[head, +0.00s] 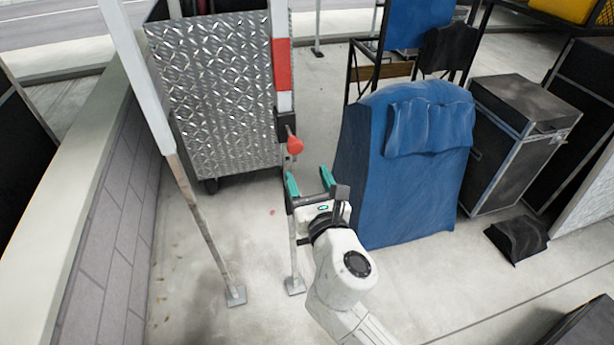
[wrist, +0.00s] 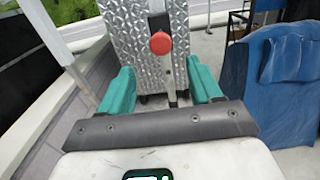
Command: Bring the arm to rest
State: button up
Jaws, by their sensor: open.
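My gripper (head: 309,180) has two green fingers and is open with nothing between them. In the head view it is near the centre, raised above the concrete floor, left of the blue covered chair. In the wrist view the gripper (wrist: 158,90) shows its green fingers spread wide. A red knob (wrist: 160,43) on an upright post shows beyond and between the fingers there. In the head view the red knob (head: 295,146) is just beyond the fingertips, and I see no contact.
A diamond-plate metal cart (head: 215,95) stands behind the post. A blue covered chair (head: 400,190) is close on the right, with black cases (head: 520,120) beyond. A white pole (head: 150,90) and low block wall (head: 105,215) are left. Some floor (head: 200,280) is clear in front.

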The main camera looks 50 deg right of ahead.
dwell(0.4)
jog(key=s+d+f+m+g+y, duration=0.25)
jog(key=s+f+m+g, duration=0.5)
jog(key=f+m, duration=0.6)
jog(key=s+a+f+m+g+y, duration=0.3)
jog(key=s+a+m, duration=0.2)
jog(key=s+m, duration=0.2)
jog(key=s+a+f+m+g+y, duration=0.3)
jog(key=s+a+m, duration=0.3)
jog(key=m, duration=0.3)
jog(key=shift+s+f+y, duration=0.35)
jog(key=shift+f+y, duration=0.3)
jog(key=shift+f, duration=0.15)
